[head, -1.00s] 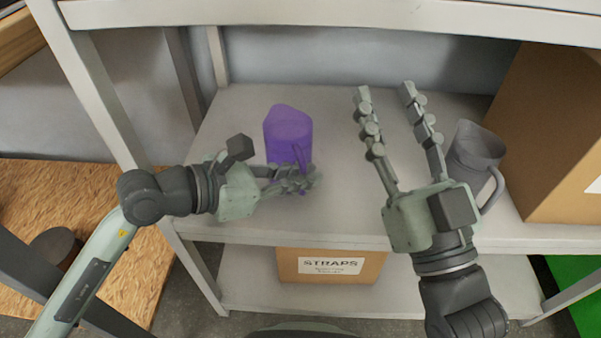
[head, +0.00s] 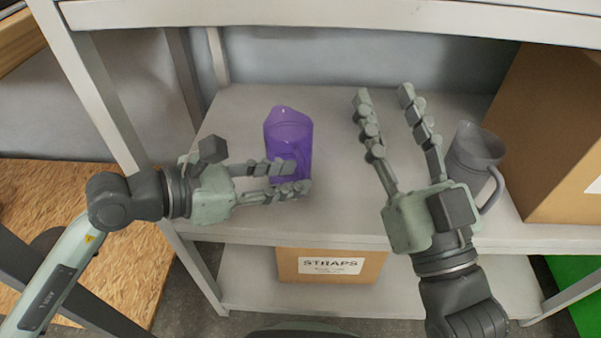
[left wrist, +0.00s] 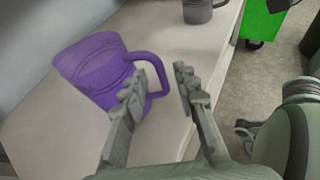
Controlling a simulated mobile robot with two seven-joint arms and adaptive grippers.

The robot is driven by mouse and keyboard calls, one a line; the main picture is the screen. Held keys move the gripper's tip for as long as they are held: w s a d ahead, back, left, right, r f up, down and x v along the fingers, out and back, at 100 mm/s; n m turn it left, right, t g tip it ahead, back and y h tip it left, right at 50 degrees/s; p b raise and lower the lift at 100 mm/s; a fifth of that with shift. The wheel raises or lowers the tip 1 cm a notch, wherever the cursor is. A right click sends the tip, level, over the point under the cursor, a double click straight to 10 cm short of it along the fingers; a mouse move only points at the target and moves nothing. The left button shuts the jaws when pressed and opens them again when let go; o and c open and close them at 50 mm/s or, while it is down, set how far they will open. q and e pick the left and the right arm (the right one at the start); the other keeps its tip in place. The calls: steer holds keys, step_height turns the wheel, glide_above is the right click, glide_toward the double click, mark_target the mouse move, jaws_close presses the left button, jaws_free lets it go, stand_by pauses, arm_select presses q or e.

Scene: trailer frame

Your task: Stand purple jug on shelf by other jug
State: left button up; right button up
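My right gripper (head: 383,92) is open and empty between the two jugs.
A cardboard box (head: 555,130) stands on the shelf at the far right, just beyond the grey jug. An upper shelf (head: 330,14) runs overhead. A box labelled STRAPS (head: 331,265) sits on the lower level. The shelf between the jugs is clear behind my right fingers.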

arm_select(q)
steer(key=s+d+r+n+t+h, duration=0.1)
steer(key=s+d+r+n+h, duration=0.1)
steer(key=s+r+n+h, duration=0.4)
steer(key=s+d+r+n+t+h, duration=0.1)
steer(key=s+r+n+h, duration=0.2)
steer(key=r, duration=0.5)
steer(key=w+a+r+n+t+y, duration=0.4)
steer(key=n+t, duration=0.5)
steer(key=n, duration=0.7)
steer(key=w+f+n+t+y, duration=0.1)
steer(key=n+y, duration=0.2)
steer(key=n, duration=0.3)
steer(key=w+a+f+n+t+y, duration=0.1)
steer(key=n+y, duration=0.1)
steer(key=n, duration=0.4)
steer(key=w+a+f+n+t+y, duration=0.1)
steer(key=n+y, duration=0.2)
steer(key=n, duration=0.4)
steer(key=shift+w+a+f+y, duration=0.2)
steer(key=shift+f+y, duration=0.1)
steer(key=shift+f, duration=0.1)
